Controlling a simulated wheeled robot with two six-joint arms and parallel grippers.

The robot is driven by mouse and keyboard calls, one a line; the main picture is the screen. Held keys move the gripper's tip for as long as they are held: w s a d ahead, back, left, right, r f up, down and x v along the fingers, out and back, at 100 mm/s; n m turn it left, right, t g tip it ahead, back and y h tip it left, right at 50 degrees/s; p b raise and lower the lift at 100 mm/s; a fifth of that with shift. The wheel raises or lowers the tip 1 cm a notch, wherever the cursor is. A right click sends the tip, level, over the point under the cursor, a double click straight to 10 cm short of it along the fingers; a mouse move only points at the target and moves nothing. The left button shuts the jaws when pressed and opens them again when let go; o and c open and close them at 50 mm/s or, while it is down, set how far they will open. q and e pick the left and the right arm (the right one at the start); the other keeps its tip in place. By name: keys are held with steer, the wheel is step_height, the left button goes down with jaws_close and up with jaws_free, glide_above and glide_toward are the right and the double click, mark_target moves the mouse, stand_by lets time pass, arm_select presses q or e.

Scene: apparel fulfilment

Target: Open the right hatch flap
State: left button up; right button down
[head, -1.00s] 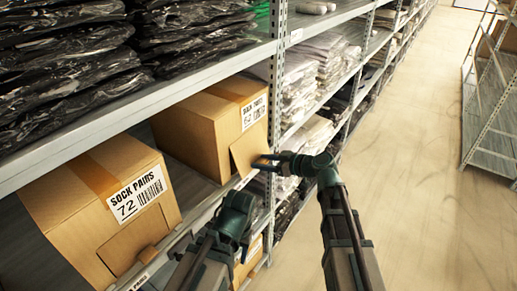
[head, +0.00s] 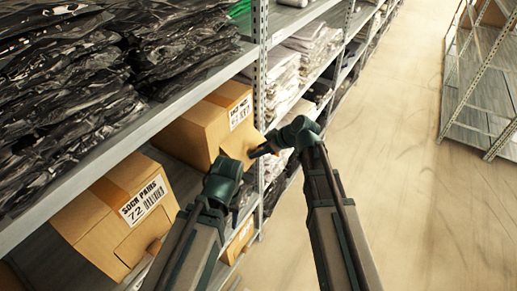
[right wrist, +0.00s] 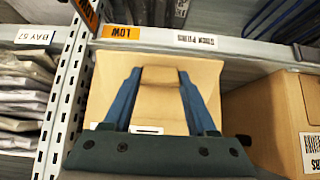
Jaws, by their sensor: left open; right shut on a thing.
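The right carton (head: 190,130), brown with a white label, stands on the lower shelf. Its front flap (head: 236,146) is partly hidden behind my left arm in the head view; in the right wrist view the cardboard panel (right wrist: 110,90) fills the middle. My right gripper (head: 254,153) is at the flap's outer side. In the right wrist view its two blue fingers (right wrist: 161,72) lie either side of a narrow cardboard part, which it is shut on. My left gripper (head: 223,172) is in front of the shelf, open and apart from the flap; its fingertips are hidden.
A second carton marked SOCK PAIRS 72 (head: 100,215) stands to the left on the same shelf. A perforated metal upright (head: 260,85) is close to my right gripper. Black bagged garments (head: 60,90) fill the shelf above. The aisle floor (head: 390,150) is clear.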

steer(key=shift+w+r, duration=0.15)
steer(key=shift+r, duration=0.05)
steer(key=shift+c, duration=1)
jaws_free()
steer(key=p+v, duration=1)
steer(key=v, duration=0.4)
steer(key=shift+a+f, duration=0.15)
